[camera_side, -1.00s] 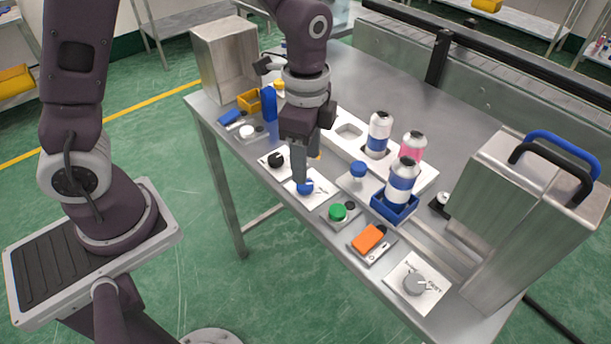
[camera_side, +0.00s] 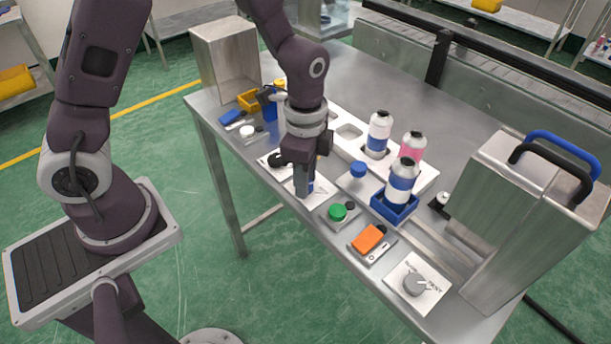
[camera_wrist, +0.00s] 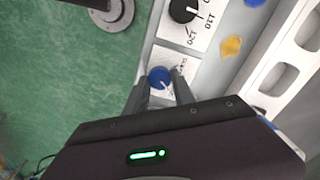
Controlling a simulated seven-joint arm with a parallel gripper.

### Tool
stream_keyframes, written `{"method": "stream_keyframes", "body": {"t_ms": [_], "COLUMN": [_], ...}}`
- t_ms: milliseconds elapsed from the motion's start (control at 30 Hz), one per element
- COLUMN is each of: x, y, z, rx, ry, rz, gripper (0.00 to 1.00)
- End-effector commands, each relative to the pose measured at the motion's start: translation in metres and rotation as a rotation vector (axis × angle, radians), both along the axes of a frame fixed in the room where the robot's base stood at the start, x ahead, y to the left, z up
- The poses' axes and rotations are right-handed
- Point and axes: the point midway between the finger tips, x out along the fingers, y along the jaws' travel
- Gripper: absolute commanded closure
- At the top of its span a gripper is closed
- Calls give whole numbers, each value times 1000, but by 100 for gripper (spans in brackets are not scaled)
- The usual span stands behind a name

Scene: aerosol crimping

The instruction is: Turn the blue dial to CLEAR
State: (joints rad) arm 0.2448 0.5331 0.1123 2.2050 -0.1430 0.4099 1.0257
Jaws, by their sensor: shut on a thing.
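The blue dial (camera_wrist: 160,77) sits on a white plate (camera_wrist: 173,62) with printed labels, too small to read surely. My gripper (camera_wrist: 161,88) is down at this dial, with a finger on either side of its knob, shut on it. In the side view my gripper (camera_side: 304,186) points down over the white plate (camera_side: 321,194) near the table's front edge. It hides most of the blue dial there; only a sliver of blue shows beside the fingers.
A black dial (camera_side: 277,160) with a number scale is close on the left. A green button (camera_side: 338,212), an orange switch (camera_side: 368,238) and a grey dial (camera_side: 415,284) lie to the right. A blue holder (camera_side: 393,208) with a bottle (camera_side: 401,181) stands behind them.

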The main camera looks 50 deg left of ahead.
Motion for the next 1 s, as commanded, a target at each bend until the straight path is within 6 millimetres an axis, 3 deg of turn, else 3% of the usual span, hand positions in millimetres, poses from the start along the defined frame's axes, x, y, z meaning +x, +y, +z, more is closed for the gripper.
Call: {"method": "stream_keyframes", "body": {"t_ms": [367,1000], "x": [0,1], "y": [0,1], "z": [1,1], "rx": [0,-1], "ry": [0,-1], "rz": [138,732], "gripper": [100,100]}}
